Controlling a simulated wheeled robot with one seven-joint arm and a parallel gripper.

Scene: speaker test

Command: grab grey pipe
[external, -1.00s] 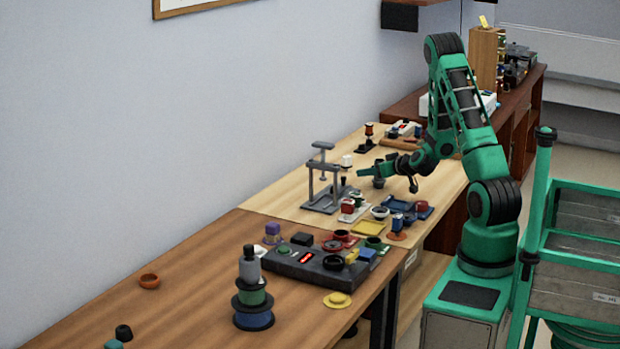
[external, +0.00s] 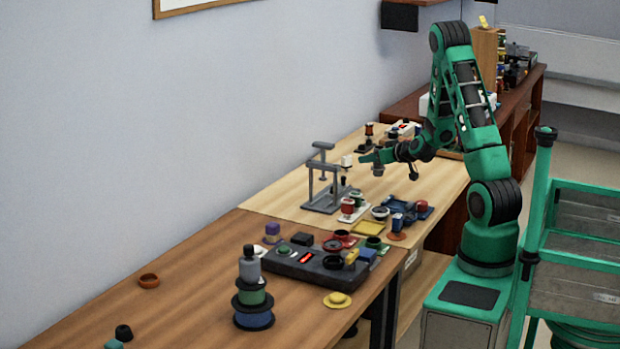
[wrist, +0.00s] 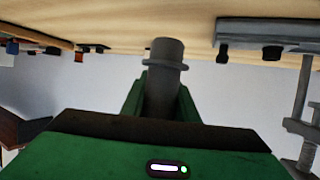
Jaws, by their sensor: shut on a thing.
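The grey pipe (wrist: 165,52) is a short, dark grey cylinder with a collar, seen in the wrist view between the green fingers of my gripper (wrist: 160,98). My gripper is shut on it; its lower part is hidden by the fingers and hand. In the external view, my gripper (external: 370,158) is above the light wooden table, with a small part of the pipe (external: 378,170) showing below the fingers.
A grey press-like stand (external: 325,185) is close to the left of my gripper; part of it also shows at the right of the wrist view (wrist: 270,32). Several small coloured parts and trays lie nearer the camera. A dark control box (external: 315,270) sits on the brown table.

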